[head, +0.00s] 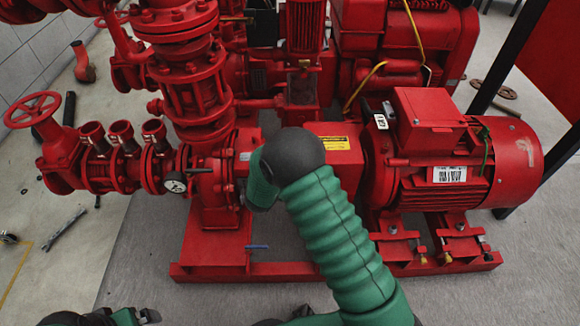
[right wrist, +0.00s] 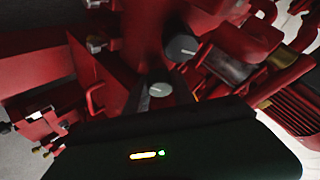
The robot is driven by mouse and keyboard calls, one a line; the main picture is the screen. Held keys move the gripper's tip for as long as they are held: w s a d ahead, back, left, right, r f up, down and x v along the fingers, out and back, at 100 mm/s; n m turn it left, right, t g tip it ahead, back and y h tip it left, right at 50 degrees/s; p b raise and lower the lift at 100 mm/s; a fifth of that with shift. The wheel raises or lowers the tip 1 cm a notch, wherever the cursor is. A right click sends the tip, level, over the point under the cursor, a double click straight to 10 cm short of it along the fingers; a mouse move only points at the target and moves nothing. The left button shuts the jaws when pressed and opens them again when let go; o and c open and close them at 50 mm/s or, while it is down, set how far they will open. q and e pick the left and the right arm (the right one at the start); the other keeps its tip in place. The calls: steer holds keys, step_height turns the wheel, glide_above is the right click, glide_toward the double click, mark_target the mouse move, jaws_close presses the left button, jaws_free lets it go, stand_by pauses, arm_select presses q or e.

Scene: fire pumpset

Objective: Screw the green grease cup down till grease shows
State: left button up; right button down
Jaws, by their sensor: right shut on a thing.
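In the right wrist view my right gripper (right wrist: 160,93) is shut on a small round cap (right wrist: 160,89) with a pale grey top. It looks like the grease cup, but no green shows clearly on it in this dim view. A second, larger grey round knob (right wrist: 181,47) stands just beyond, apart from the fingers. No grease can be made out. In the head view my green-sleeved right arm reaches to the red pump (head: 222,165) and hides the gripper and the cup. Only pieces of my left arm show at the bottom left edge; its gripper cannot be made out.
The red motor (head: 450,165) stands right of my arm, on the red base frame (head: 290,272). A pressure gauge (head: 175,183), red pipes and a handwheel (head: 33,108) are on the left. A tool (head: 64,229) lies on the floor at left. The front floor is clear.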

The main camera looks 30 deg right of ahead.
steer(key=shift+f, duration=0.1)
stand_by(0.3)
steer(key=c, duration=1.1)
jaws_free()
steer(key=shift+o, duration=0.2)
steer(key=shift+s+a+r+p, duration=0.1)
steer(key=shift+a+r+p, duration=0.1)
steer(key=shift+r+p, duration=0.1)
steer(key=p+v, duration=0.7)
steer(key=v, duration=0.9)
steer(key=shift+a, duration=0.1)
